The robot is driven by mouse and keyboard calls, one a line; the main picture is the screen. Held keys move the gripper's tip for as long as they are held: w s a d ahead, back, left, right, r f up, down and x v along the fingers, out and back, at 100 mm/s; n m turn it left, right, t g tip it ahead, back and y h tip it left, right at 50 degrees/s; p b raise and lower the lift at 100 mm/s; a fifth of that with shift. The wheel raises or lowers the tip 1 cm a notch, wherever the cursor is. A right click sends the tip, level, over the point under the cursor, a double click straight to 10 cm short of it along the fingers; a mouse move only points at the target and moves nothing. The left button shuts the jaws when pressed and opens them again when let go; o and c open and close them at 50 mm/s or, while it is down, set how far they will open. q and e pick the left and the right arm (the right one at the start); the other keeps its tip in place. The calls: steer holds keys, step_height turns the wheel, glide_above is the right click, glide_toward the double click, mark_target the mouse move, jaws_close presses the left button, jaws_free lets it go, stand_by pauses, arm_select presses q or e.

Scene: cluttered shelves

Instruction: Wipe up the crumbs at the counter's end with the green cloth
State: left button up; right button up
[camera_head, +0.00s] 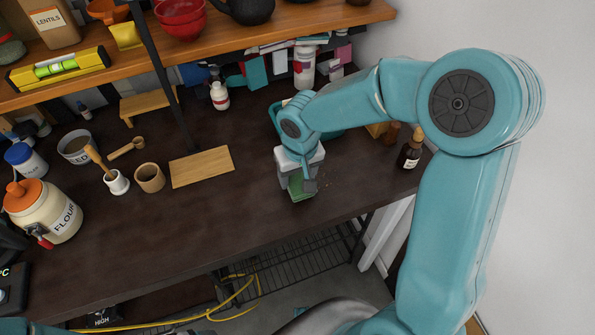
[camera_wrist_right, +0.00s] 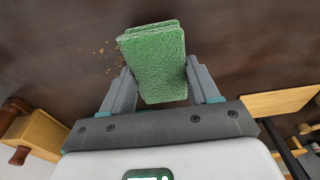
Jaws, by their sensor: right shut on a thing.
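The green cloth (camera_wrist_right: 160,68) is a folded, textured block, held between the two fingers of my right gripper (camera_wrist_right: 163,85). In the head view my right gripper (camera_head: 298,185) is low over the dark counter (camera_head: 240,207), with the green cloth (camera_head: 300,190) below it. I cannot tell whether the cloth touches the counter. Brown crumbs (camera_wrist_right: 108,55) lie scattered on the counter to the left of the cloth in the wrist view. In the head view the crumbs are mostly too small to tell. My left gripper is not in view.
A dark brown bottle (camera_head: 411,150) stands at the counter's right end. A teal tray (camera_head: 335,132) sits behind my right gripper. A wooden board (camera_head: 202,166), a wooden cup (camera_head: 150,178) and a flour jar (camera_head: 45,210) stand to the left. A wooden shelf (camera_head: 290,30) hangs above.

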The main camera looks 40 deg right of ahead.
stand_by(0.5)
steer(key=shift+f+b, duration=0.6)
steer(key=shift+b, duration=0.1)
steer(key=shift+d, duration=0.1)
stand_by(0.4)
